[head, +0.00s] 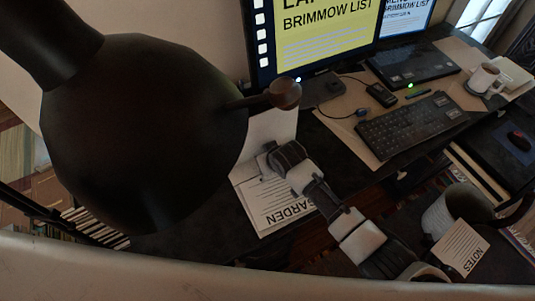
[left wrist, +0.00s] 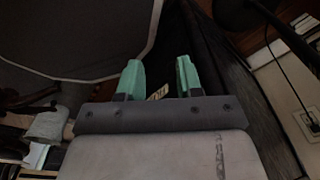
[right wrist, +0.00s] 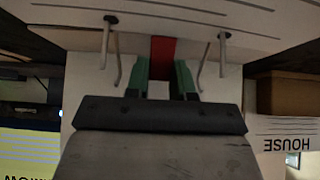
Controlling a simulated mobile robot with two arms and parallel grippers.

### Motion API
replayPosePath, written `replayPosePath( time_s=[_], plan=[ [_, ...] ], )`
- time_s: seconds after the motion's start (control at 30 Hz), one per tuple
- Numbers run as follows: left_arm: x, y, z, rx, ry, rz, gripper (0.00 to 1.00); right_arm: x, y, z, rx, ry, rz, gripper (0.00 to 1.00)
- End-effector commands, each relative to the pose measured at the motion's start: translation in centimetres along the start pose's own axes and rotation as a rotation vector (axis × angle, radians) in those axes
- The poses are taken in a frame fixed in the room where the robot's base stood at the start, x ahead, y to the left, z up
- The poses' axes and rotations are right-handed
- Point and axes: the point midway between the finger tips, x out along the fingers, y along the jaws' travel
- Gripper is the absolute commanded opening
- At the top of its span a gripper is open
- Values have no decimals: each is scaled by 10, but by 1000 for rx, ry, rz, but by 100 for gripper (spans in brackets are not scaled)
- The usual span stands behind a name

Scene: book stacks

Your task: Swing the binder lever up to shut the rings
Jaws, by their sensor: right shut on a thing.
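The open binder lies on the dark desk in the head view, with a printed page (head: 265,213) reading "GARDEN". In the right wrist view, the red lever (right wrist: 162,57) sits between the green fingers of my right gripper (right wrist: 163,80), which is shut on it. Thin metal ring prongs (right wrist: 111,42) and (right wrist: 222,52) stand on either side; I cannot tell whether they meet. In the head view my right gripper (head: 271,160) is over the binder, its tips hard to make out. My left gripper (left wrist: 158,78) is open and empty in the left wrist view, away from the binder.
A large dark lamp shade (head: 140,135) blocks the left of the head view. A keyboard (head: 412,125), a monitor (head: 315,35) and a mug (head: 484,80) stand on the desk. A grey mug (head: 450,215) and a notes card (head: 460,247) are at lower right.

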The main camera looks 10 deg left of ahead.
Motion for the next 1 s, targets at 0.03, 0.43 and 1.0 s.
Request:
replayPosePath(
  time_s=[0.03,0.43,1.0],
  plan=[
    [-2,0,0,0,0,0,36,-3,0,4,3,45,-1,0],
    [2,0,0,0,0,0,36,-9,0,6,1,254,0,0],
    [2,0,0,0,1,0,36,-10,0,5,0,252,1,34]
  ],
)
